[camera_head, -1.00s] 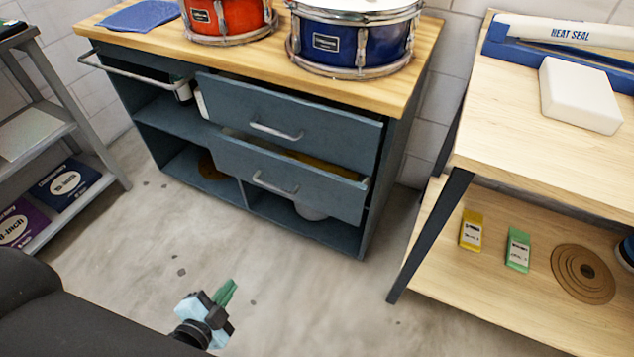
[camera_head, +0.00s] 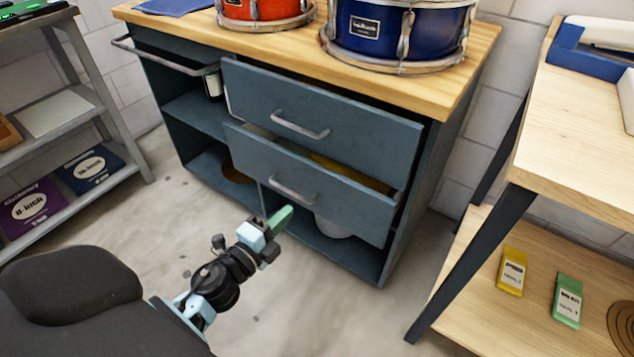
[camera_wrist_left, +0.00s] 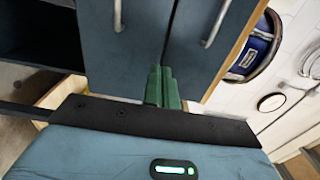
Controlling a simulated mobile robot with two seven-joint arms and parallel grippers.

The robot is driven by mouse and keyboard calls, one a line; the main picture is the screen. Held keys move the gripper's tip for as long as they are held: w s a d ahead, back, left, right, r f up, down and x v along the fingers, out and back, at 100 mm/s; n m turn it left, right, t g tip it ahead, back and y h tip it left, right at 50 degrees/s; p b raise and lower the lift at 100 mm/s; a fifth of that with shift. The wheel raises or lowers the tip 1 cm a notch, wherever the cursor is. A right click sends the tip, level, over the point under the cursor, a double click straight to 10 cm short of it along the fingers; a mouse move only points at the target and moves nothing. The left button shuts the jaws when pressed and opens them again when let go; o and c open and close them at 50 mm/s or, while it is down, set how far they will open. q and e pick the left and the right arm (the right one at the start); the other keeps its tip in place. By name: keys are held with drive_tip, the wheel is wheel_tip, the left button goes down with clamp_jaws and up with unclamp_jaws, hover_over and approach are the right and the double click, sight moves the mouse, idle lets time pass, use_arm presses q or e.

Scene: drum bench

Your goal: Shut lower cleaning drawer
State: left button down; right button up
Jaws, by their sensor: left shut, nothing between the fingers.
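The lower drawer (camera_head: 343,199) of the blue-grey cabinet stands pulled out, with something yellow showing inside over its top edge. Its grey bar handle (camera_head: 293,191) is on the front. The upper drawer (camera_head: 330,113) above it also stands out a little. My left gripper (camera_head: 281,217) has green fingers, shut and empty, in front of and just below the lower drawer's handle. In the left wrist view the shut fingers (camera_wrist_left: 162,88) point at the drawer fronts; I cannot tell whether they touch. My right gripper is not in view.
The cabinet's wooden top (camera_head: 440,80) carries an orange drum (camera_head: 262,10) and a blue drum (camera_head: 395,35). A grey shelf rack (camera_head: 75,210) stands at left, a wooden bench (camera_head: 580,150) at right. The floor in front of the cabinet is clear.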

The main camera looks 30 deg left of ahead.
sight(324, 175)
use_arm(q)
drive_tip(key=w, duration=0.8)
drive_tip(key=w+d, duration=0.1)
drive_tip(key=w, duration=0.3)
drive_tip(key=shift+w, duration=0.25)
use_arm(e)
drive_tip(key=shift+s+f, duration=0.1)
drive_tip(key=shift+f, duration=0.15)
